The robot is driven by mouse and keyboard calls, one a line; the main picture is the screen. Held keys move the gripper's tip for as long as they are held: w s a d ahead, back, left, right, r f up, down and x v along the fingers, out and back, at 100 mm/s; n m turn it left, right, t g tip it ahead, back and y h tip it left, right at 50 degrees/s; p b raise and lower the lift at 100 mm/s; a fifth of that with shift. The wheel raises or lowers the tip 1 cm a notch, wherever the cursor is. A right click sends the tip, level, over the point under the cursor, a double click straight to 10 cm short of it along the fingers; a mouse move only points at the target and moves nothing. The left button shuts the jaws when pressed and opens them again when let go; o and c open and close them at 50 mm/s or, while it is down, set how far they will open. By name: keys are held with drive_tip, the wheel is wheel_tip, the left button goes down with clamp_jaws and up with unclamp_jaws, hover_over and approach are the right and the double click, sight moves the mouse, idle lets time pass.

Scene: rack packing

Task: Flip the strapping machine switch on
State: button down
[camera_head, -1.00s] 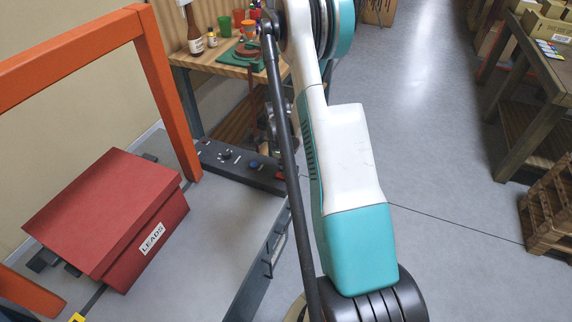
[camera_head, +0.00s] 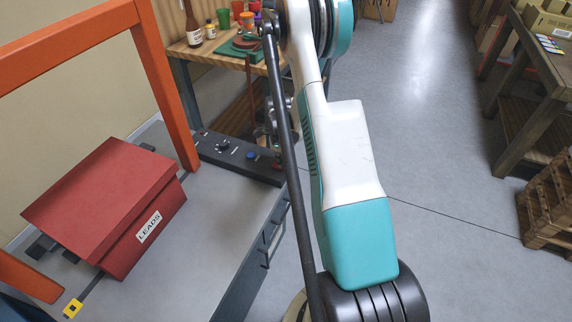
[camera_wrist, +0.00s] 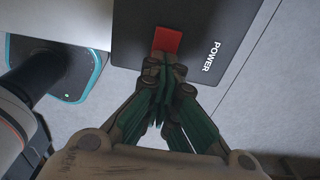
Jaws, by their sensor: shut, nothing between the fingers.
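The strapping machine has an orange frame (camera_head: 166,85), a grey tabletop (camera_head: 207,212) and a dark control panel (camera_head: 205,146) along its far edge. In the wrist view the panel (camera_wrist: 205,22) carries the word POWER beside a red switch (camera_wrist: 167,39). My gripper (camera_wrist: 165,68) is shut and empty, its tips right at the near edge of the red switch. Contact cannot be told, and the tips hide part of the switch. In the head view my gripper (camera_head: 270,135) is partly hidden by my arm, above the panel's right end.
A red box labelled LEADS (camera_head: 105,200) sits on the machine's table inside the frame. Behind stands a wooden workbench (camera_head: 205,48) with bottles and cups. At right are a dark table (camera_head: 540,110) and wooden pallets (camera_head: 548,205). The floor between is clear.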

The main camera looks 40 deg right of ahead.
drive_tip(key=shift+r+p, duration=0.3)
drive_tip(key=shift+r, duration=0.55)
drive_tip(key=shift+s, duration=0.1)
wheel_tip(320, 180, up, 14)
drive_tip(key=s+p, duration=0.1)
drive_tip(key=p, duration=0.4)
drive_tip(key=shift+s+d, duration=0.3)
drive_tip(key=shift+d, duration=0.05)
drive_tip(key=shift+f, duration=0.1)
